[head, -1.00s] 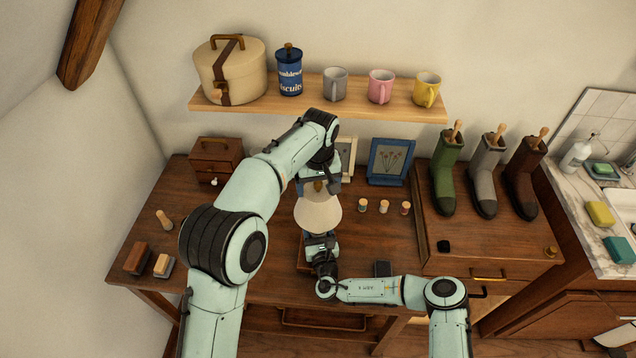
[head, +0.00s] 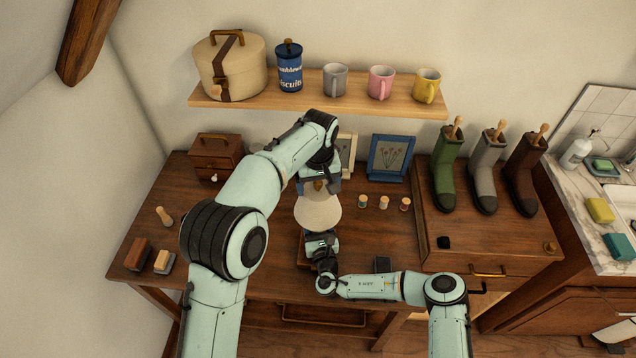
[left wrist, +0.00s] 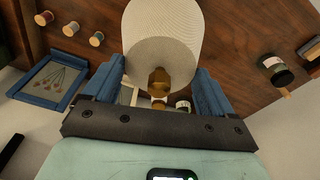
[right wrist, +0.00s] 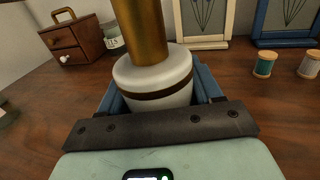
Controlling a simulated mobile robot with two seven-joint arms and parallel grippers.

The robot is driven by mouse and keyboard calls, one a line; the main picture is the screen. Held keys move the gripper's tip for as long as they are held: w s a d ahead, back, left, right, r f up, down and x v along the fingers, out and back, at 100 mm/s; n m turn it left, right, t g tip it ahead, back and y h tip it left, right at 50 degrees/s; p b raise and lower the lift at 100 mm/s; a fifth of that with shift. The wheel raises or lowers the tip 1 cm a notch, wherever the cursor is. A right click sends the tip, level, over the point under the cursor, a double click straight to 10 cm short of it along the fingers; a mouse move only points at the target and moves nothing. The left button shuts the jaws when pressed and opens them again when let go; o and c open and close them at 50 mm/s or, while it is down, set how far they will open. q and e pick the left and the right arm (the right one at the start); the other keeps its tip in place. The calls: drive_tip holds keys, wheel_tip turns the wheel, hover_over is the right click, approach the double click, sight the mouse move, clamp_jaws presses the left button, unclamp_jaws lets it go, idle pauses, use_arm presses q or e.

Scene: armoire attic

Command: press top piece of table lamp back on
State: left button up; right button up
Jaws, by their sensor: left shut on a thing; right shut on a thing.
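The table lamp stands near the front middle of the dark wooden table. Its cream lampshade (head: 318,212) has a brass knob (left wrist: 158,82) on top, seen in the left wrist view. My left gripper (head: 320,186) comes from above and is shut on the lampshade, one blue finger at each side, with the knob between them. In the right wrist view the white lamp base (right wrist: 155,80) has a brown band, and a brass stem (right wrist: 139,30) rises from it. My right gripper (head: 320,240) is shut on the base, low at the front. The joint between stem and shade is hidden.
Three thread spools (head: 384,202) stand right of the lamp. Picture frames (head: 390,158) and a small drawer box (head: 215,157) stand behind. A wall shelf (head: 310,98) with mugs hangs above. Boots (head: 484,175) stand at the right.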

use_arm(q)
drive_tip(key=shift+f, duration=0.1)
use_arm(e)
drive_tip(key=shift+r, duration=0.1)
idle(0.6)
use_arm(q)
drive_tip(key=o, duration=1.3)
drive_tip(key=shift+r, duration=2.95)
use_arm(e)
drive_tip(key=o, duration=1)
